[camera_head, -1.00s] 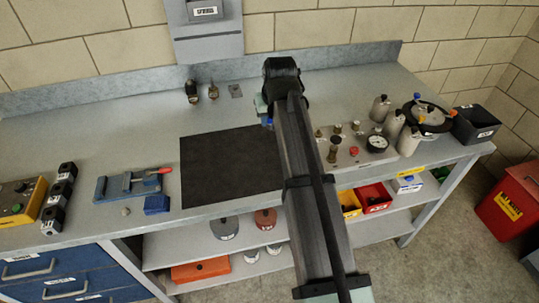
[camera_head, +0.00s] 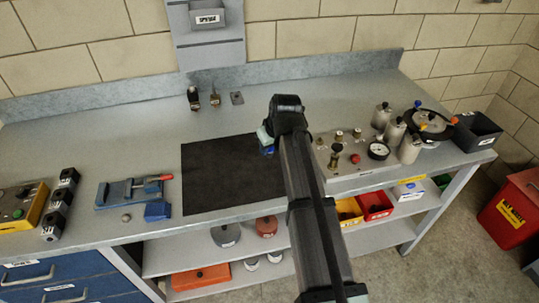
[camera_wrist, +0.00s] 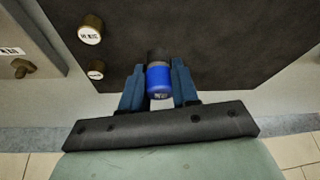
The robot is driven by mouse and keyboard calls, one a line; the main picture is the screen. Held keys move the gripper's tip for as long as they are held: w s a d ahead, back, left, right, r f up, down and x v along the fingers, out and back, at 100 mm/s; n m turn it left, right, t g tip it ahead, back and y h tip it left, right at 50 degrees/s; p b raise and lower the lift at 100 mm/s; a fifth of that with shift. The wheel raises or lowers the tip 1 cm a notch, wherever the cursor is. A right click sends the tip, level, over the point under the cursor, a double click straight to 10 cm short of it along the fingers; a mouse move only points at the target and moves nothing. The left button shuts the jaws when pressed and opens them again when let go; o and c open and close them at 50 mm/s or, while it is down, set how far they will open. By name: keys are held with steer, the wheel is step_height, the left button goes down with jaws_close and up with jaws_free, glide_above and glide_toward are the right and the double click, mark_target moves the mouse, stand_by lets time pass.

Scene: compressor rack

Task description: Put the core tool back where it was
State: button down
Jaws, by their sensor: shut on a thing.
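My gripper (camera_head: 266,142) is above the right part of the black mat (camera_head: 225,172) in the head view. In the wrist view my gripper (camera_wrist: 159,88) is shut on a blue cylindrical tool (camera_wrist: 159,82) with a small label and a dark end, which I take to be the core tool. A bit of blue shows under the gripper in the head view. At the back of the bench stand two small dark and brass fittings (camera_head: 194,98) (camera_head: 214,99), with a small grey plate with a dark spot (camera_head: 237,98) to their right.
A grey panel (camera_head: 345,178) with brass fittings and a gauge (camera_head: 378,151) stands right of my arm. Metal canisters (camera_head: 410,150) and a black bin (camera_head: 476,133) are farther right. A blue vise (camera_head: 130,191) lies left of the mat.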

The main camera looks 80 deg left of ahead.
mark_target(271, 152)
steer(key=shift+f, duration=1.75)
steer(key=c, duration=0.8)
jaws_free()
steer(key=shift+f, duration=0.15)
steer(key=shift+c, duration=0.2)
steer(key=v, duration=1.2)
steer(key=shift+o, duration=0.4)
